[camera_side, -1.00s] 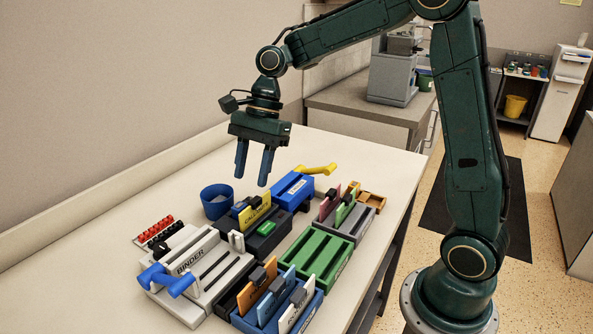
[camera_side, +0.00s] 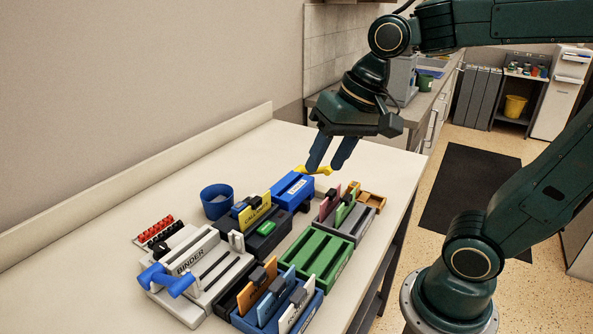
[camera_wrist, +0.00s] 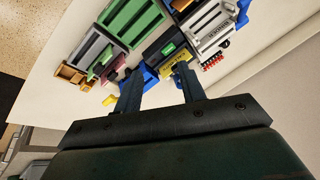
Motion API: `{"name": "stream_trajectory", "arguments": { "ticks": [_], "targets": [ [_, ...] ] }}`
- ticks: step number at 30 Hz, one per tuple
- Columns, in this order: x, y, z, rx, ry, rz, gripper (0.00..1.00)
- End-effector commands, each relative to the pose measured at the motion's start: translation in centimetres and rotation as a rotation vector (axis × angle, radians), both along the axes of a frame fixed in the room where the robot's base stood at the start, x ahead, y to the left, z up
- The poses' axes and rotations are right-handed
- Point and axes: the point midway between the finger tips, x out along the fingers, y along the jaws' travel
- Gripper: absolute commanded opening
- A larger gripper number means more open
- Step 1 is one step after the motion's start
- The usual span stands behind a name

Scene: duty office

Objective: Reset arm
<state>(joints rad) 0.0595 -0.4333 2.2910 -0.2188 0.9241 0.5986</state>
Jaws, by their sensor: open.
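My gripper (camera_side: 330,155) is open, with nothing between its two blue fingers. In the side view it hangs above the far right part of the white table (camera_side: 130,215), near the yellow handle of the blue device (camera_side: 290,190). The fingers overlap part of that yellow handle in the picture; I cannot tell how far above it they are. In the wrist view the two fingers (camera_wrist: 157,90) point toward the table and stand apart, with the devices beyond them.
A grey binder device (camera_side: 205,265) with a blue handle stands at the front left. A green slotted rack (camera_side: 318,258), a blue rack with upright cards (camera_side: 283,305), a grey rack (camera_side: 352,222), a blue cup (camera_side: 216,202) and a wooden tray (camera_side: 372,199) share the table. The table's left side is bare.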

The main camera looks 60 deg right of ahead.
Motion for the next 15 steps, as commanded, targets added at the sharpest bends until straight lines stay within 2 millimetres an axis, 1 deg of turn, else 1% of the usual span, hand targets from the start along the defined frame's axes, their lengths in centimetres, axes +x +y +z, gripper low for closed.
{"name": "stream_trajectory", "arguments": {
  "ticks": [1, 3, 9, 15],
  "targets": [
    [-1.0, -0.2, 0.0, -0.03, -0.026, 0.045, 0.4],
    [-2.2, -0.5, -0.1, -0.077, -0.056, 0.111, 0.4],
    [-5.2, -1.6, -0.7, -0.203, -0.126, 0.277, 0.4],
    [-6.7, -2.3, -1.2, -0.281, -0.156, 0.371, 0.4]
  ]
}}
